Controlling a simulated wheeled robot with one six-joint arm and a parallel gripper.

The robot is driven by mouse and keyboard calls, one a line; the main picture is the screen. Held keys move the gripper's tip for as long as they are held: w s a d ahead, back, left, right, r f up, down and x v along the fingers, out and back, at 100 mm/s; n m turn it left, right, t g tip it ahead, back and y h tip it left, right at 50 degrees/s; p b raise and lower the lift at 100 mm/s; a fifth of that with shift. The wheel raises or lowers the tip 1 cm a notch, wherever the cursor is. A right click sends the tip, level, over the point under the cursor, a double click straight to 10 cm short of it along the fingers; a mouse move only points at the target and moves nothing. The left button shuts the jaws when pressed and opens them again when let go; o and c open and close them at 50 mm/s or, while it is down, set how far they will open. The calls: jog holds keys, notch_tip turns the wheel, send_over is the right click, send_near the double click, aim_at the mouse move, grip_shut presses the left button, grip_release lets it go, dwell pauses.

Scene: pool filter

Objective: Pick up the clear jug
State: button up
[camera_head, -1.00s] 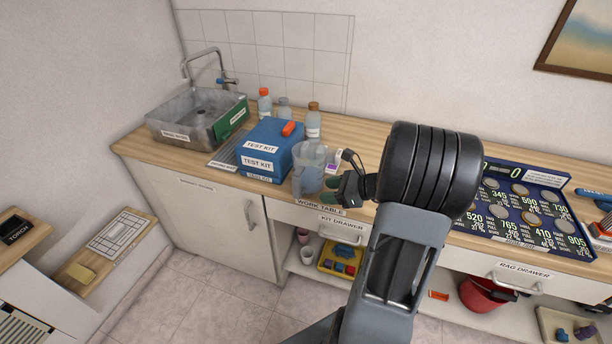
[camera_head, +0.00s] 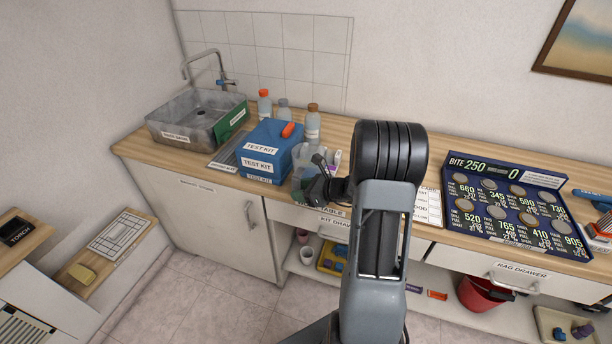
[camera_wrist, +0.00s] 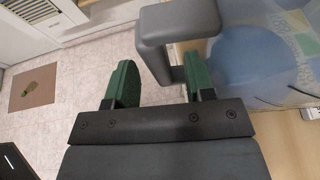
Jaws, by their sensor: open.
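The clear jug (camera_head: 303,157) stands on the worktop just right of the blue test kit box, partly hidden behind my gripper (camera_head: 308,186). In the wrist view the jug (camera_wrist: 250,58) fills the upper right, with a blue area showing through its wall. Its grey handle (camera_wrist: 152,50) reaches left from the body, and its lower part shows between the green fingers of my gripper (camera_wrist: 160,80). The gripper is open, with one finger left of the handle and the other between the handle and the jug's body. Contact cannot be told.
The test kit box (camera_head: 268,150) stands close left of the jug, with several bottles (camera_head: 313,122) behind. A sink basin (camera_head: 190,118) is farther left. A dark blue board of discs (camera_head: 505,205) lies at the right. Drawers and a shelf are below the worktop.

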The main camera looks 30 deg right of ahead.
jog(key=shift+x, duration=1.1)
jog(key=shift+c, duration=0.3)
grip_shut()
